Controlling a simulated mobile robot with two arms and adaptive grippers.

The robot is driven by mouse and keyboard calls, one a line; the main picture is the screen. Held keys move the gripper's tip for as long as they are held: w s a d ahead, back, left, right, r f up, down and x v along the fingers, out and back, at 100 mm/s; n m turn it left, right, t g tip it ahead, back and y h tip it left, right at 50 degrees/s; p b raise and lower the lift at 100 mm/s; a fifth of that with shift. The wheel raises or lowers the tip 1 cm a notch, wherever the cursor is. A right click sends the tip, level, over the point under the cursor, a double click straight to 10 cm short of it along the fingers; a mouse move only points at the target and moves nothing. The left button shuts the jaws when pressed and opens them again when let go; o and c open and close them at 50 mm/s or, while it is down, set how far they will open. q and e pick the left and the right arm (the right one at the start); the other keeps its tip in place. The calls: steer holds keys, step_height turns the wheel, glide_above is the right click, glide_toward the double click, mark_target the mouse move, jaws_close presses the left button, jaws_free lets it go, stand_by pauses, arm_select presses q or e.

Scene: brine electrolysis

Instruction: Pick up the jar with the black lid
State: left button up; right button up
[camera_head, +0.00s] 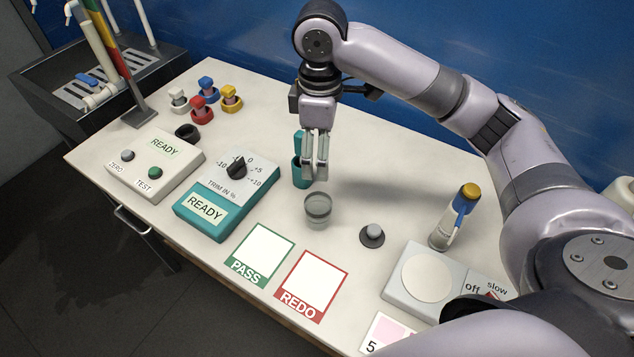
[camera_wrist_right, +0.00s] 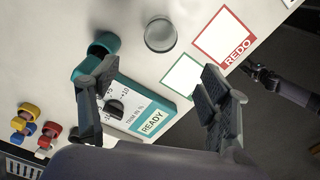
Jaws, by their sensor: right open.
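I cannot make out a jar with a black lid in either view. A small grey see-through round vessel (camera_head: 318,211) stands on the table, and no black lid shows on it; it also shows in the right wrist view (camera_wrist_right: 160,35). My right gripper (camera_head: 315,176) points down above and behind this vessel, open and empty, beside a teal holder (camera_head: 301,172). The right wrist view shows its two fingers spread (camera_wrist_right: 160,80). What looks like my left gripper (camera_wrist_right: 262,76) is at the right of the wrist view, too small to read.
A teal trim box (camera_head: 222,203), a white READY box (camera_head: 150,170), PASS (camera_head: 262,250) and REDO (camera_head: 312,285) cards lie left and front. A grey-knobbed piece (camera_head: 372,235), a yellow-capped bottle (camera_head: 456,215) and a white plate device (camera_head: 427,278) stand right. A black ring (camera_head: 187,131) lies behind.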

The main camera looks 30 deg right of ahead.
steer(key=f, duration=0.1)
steer(key=p, duration=0.2)
glide_toward(318, 205)
steer(key=s, duration=0.1)
steer(key=s+a+f, duration=0.1)
steer(key=shift+s+a+f, duration=0.1)
steer(key=shift+s+f, duration=0.2)
steer(key=shift+s, duration=0.1)
step_height(318, 205, down, 4)
steer(key=shift+w+r+p, duration=0.1)
steer(key=shift+r+p, duration=0.05)
steer(key=shift+p, duration=0.4)
steer(key=shift+f, duration=0.35)
arm_select(q)
steer(key=s+r, duration=0.2)
steer(key=s, duration=0.3)
steer(key=shift+s+a+r+g, duration=0.15)
steer(key=shift+a+r+g, duration=0.15)
steer(key=shift+a+r, duration=0.15)
